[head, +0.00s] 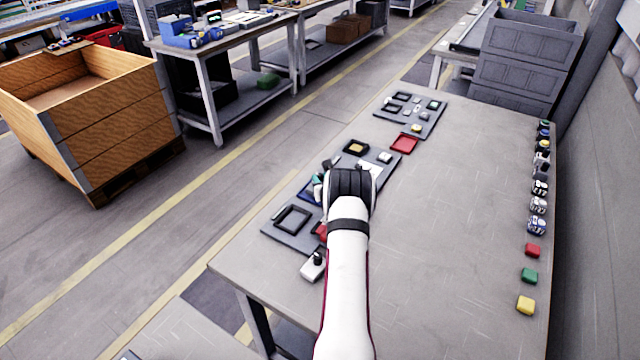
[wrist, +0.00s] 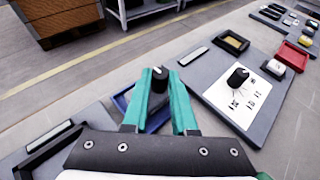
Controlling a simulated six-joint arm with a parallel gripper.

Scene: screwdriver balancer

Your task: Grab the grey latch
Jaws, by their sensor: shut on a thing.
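My gripper (wrist: 160,84) has two teal fingers, closed on a dark grey upright piece (wrist: 159,76) with a small white mark on top. I cannot tell for sure that this piece is the grey latch, and its lower part is hidden between the fingers. In the head view my gripper (head: 318,184) is over the left edge of the middle board, mostly hidden by my wrist. A white panel (wrist: 222,97) with a black knob (wrist: 238,77) lies to the right of the fingers in the wrist view.
A blue tray (wrist: 122,103) lies under the fingers. A white block with a black top (head: 313,267) stands near the front edge. Small items, including a yellow block (head: 525,306), line the right edge. The table's middle right is clear.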

